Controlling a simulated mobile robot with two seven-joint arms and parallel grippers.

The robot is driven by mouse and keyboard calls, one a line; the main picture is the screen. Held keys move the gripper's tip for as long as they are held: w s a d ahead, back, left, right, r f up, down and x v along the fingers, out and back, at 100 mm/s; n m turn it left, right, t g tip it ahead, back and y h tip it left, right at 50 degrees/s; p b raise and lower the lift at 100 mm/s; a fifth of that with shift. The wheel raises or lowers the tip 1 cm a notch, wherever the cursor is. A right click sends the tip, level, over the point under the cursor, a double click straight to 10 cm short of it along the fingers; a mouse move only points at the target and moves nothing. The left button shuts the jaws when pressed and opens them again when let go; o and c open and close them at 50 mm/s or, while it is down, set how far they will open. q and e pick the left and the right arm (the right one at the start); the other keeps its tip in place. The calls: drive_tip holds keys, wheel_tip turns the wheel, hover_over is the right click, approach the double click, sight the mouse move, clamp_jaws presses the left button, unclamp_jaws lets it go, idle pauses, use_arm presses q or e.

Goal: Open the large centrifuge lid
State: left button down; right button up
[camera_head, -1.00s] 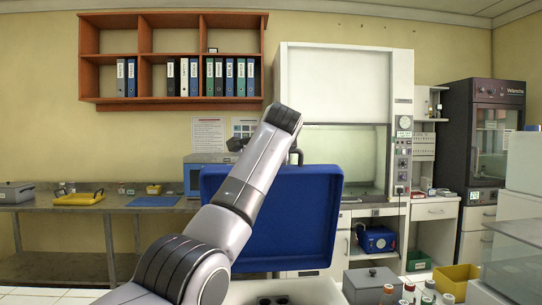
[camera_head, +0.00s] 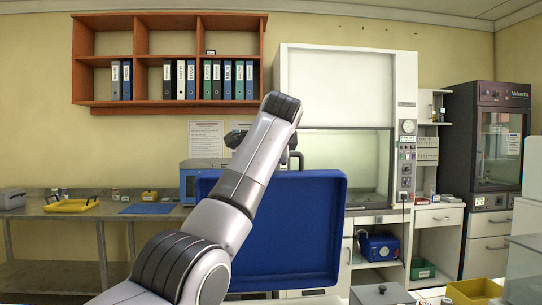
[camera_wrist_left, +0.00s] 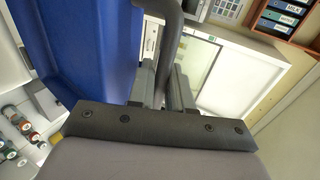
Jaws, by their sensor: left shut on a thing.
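The large centrifuge lid (camera_head: 290,235) is a blue, tray-like panel with a raised rim. It stands raised, nearly upright, in the middle of the head view. It fills the upper left of the left wrist view (camera_wrist_left: 80,50). A dark handle (camera_wrist_left: 172,35) runs along its edge. My left gripper (camera_wrist_left: 165,85) is shut on this handle; its grey fingers lie on either side of it. In the head view my left arm crosses in front of the lid and hides much of its left part. The centrifuge body is mostly out of view below. My right gripper is not in view.
A fume hood (camera_head: 345,75) stands behind the lid. A side bench (camera_head: 60,212) with a yellow tray (camera_head: 72,206) lies at the left. A grey box (camera_head: 382,293) and a yellow bin (camera_head: 474,291) sit low at the right. Several capped bottles show at the left wrist view's lower left.

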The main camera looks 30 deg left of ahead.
use_arm(q)
drive_tip(key=shift+f, duration=0.1)
drive_tip(key=c, duration=1.2)
unclamp_jaws()
drive_tip(key=shift+s+d, duration=0.15)
drive_tip(key=shift+s, duration=0.05)
drive_tip(key=b+v, duration=0.2)
drive_tip(key=v, duration=0.4)
drive_tip(key=shift+s+r+b, duration=0.25)
drive_tip(key=shift+r+b, duration=0.1)
drive_tip(key=shift+d, duration=0.1)
